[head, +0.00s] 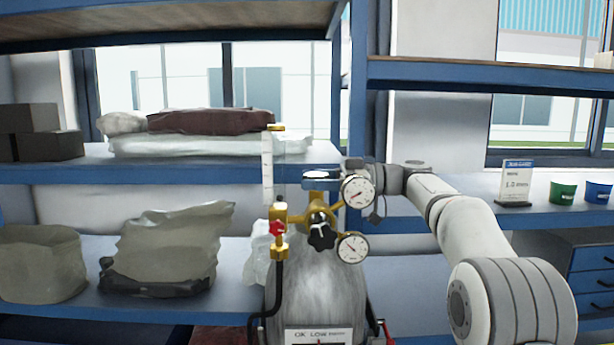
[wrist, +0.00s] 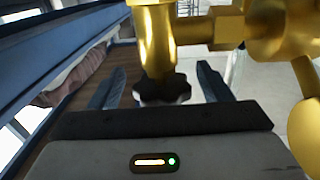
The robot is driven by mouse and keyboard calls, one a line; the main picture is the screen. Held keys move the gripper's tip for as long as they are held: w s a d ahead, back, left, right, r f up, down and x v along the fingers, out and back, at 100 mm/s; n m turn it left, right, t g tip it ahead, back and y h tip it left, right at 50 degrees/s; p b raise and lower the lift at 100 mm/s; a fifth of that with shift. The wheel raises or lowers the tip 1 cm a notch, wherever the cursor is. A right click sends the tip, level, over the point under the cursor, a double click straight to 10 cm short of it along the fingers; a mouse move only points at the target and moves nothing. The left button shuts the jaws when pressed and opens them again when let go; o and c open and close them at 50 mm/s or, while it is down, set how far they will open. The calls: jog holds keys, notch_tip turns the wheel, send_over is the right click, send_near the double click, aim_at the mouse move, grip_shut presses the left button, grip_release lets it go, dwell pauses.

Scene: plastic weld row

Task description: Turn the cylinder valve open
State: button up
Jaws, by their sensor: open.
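The grey gas cylinder (head: 318,285) stands in the middle of the head view, with a brass valve and regulator (head: 317,208) on top. In the wrist view a dark lobed knob (wrist: 162,90) on a brass stem (wrist: 154,45) sits between the fingers of my gripper (wrist: 160,82). The fingers are apart, one on each side of the knob, with visible gaps. In the head view my arm reaches in from the right behind the upper gauge, which partly hides the gripper.
Two dial gauges (head: 357,192), a clear flow tube (head: 267,165) and a red knob (head: 277,228) crowd the valve. A black hose (head: 279,290) runs down at the left. Blue shelves (head: 180,171) with bags stand behind. Green (head: 563,193) and blue cups are at the right.

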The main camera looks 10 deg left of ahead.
jog(key=shift+x, duration=0.85)
jog(key=shift+d, duration=0.1)
jog(key=c, duration=1)
jog(key=shift+o, duration=0.2)
jog(key=n+g+p, duration=0.1)
jog(key=n+g+h+p, duration=0.1)
jog(key=g+p, duration=0.1)
jog(key=n+g+h+p, duration=0.1)
jog(key=g+p, duration=0.1)
jog(key=shift+s+r+n, duration=0.25)
jog(key=shift+r+n, duration=0.15)
jog(key=shift+s+d+f+n+g+h+p, duration=0.15)
jog(key=shift+f+n+g+h+p, duration=0.1)
jog(key=shift+n+g+h+p, duration=0.5)
jog(key=o, duration=1)
jog(key=shift+f, duration=0.1)
jog(key=shift+c, duration=0.2)
